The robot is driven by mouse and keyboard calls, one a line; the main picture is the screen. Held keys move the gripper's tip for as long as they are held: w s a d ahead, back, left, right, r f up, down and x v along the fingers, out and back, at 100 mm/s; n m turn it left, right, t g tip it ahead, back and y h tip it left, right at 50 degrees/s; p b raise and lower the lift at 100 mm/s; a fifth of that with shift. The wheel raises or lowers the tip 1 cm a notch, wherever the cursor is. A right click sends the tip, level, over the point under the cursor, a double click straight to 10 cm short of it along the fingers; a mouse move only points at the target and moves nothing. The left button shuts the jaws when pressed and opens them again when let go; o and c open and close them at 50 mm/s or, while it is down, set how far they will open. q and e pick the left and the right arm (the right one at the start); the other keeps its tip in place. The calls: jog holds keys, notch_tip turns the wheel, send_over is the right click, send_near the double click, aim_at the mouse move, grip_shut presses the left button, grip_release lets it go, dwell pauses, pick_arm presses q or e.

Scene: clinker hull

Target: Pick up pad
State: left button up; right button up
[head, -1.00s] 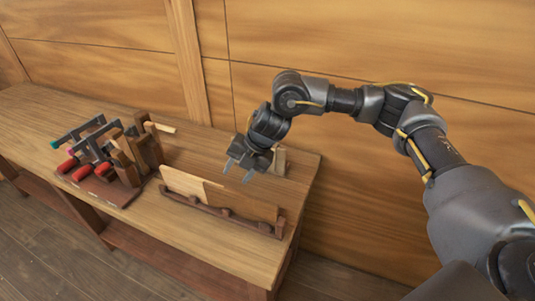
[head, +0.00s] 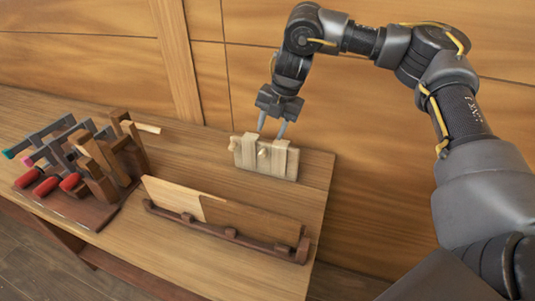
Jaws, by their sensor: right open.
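My right gripper (head: 271,129) is open and empty, its two fingers pointing down just above a small pale wooden holder (head: 238,157) near the back right of the bench. Two pale upright blocks, one at left (head: 250,146) and one at right (head: 280,157), stand at this holder; they look like pads, but I cannot tell for certain which piece is the pad. The fingertips are close to the tops of the blocks; I cannot tell whether they touch. My left gripper is out of view.
A long dark rack (head: 232,234) holding thin wooden boards (head: 250,220) lies along the front of the bench (head: 180,262). Several red-handled clamps (head: 45,187) and dark wooden pieces crowd a stand at left. The wooden wall is close behind the gripper.

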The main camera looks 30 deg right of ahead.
aim_at(264, 151)
jog(key=p+x, duration=0.1)
jog(key=x, duration=0.4)
jog(key=shift+w+d+f, duration=0.1)
jog(key=shift+w, duration=0.05)
jog(key=shift+f, duration=0.4)
jog(key=p+x, duration=0.1)
jog(key=x, duration=0.3)
jog(key=shift+f, duration=0.35)
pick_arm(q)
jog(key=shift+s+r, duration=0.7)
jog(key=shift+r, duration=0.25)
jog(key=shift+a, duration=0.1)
pick_arm(e)
jog(key=shift+r, duration=0.1)
grip_shut()
